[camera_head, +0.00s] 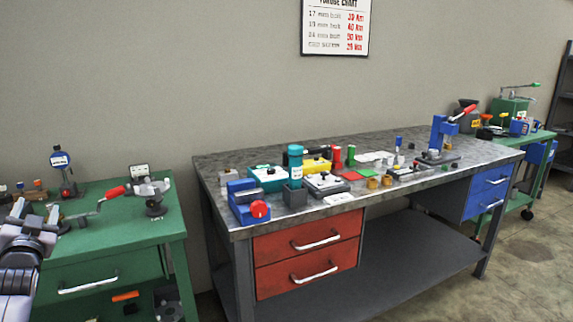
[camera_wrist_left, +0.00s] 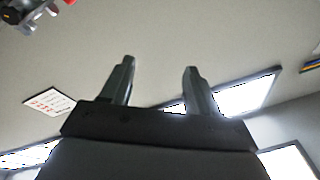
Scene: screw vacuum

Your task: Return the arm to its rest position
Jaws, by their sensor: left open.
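My left arm comes in at the lower left edge of the head view, in front of the green cabinet (camera_head: 120,228). In the left wrist view my left gripper (camera_wrist_left: 158,75) has its two fingers spread, with nothing between them. My right gripper shows in neither view.
A red-handled crank tool (camera_head: 153,205) stands on the green cabinet. Floor shows at the right.

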